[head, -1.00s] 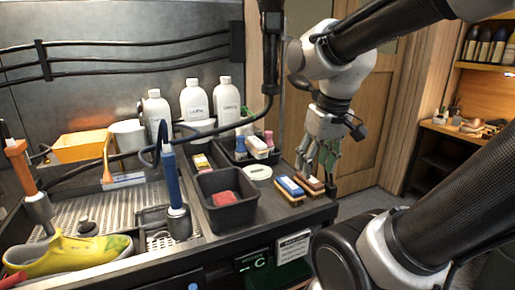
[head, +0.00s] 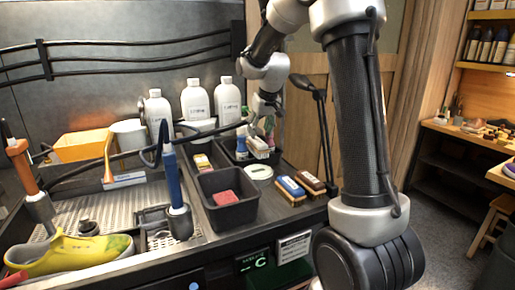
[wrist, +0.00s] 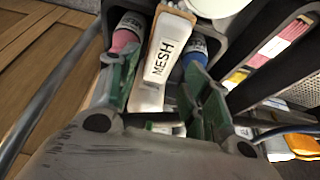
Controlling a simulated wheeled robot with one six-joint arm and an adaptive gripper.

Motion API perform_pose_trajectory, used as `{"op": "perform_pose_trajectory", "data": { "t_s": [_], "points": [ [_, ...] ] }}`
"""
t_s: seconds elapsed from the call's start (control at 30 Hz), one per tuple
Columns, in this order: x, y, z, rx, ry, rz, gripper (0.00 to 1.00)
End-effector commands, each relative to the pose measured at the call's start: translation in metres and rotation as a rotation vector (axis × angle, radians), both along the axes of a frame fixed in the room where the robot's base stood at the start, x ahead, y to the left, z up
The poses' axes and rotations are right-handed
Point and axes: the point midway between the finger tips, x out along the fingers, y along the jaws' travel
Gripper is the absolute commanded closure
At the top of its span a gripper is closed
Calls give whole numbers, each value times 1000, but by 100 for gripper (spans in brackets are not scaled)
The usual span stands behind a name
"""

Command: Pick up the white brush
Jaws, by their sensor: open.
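The white brush (head: 258,145) sits in a black bin at the back of the counter in the head view. In the wrist view the white brush (wrist: 165,55) has a tan edge and the word MESH on its top. My gripper (wrist: 163,90) is open, with its green-padded fingers on either side of the brush's near end. In the head view my gripper (head: 264,124) is just above the brush. Whether the fingers touch it cannot be told, and the brush's underside is hidden.
A pink-capped bottle (wrist: 124,38) and a blue-capped bottle (wrist: 195,48) stand close on either side of the brush. A black tray (head: 228,213) holds a red block. Blue (head: 290,188) and brown (head: 311,183) brushes lie at the counter's right edge. White bottles (head: 228,103) stand behind.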

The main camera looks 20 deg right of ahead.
Motion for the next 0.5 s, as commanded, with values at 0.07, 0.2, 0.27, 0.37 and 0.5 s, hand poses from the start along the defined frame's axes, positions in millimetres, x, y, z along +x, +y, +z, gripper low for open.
{"op": "perform_pose_trajectory", "data": {
  "t_s": [0.07,0.2,0.27,0.37,0.5],
  "points": [
    [3,0,-10,0,4,0,52],
    [8,1,-28,0,5,0,52],
    [11,2,-38,0,6,0,52],
    [16,2,-52,0,6,0,52],
    [20,2,-62,0,3,0,52]
  ]
}}
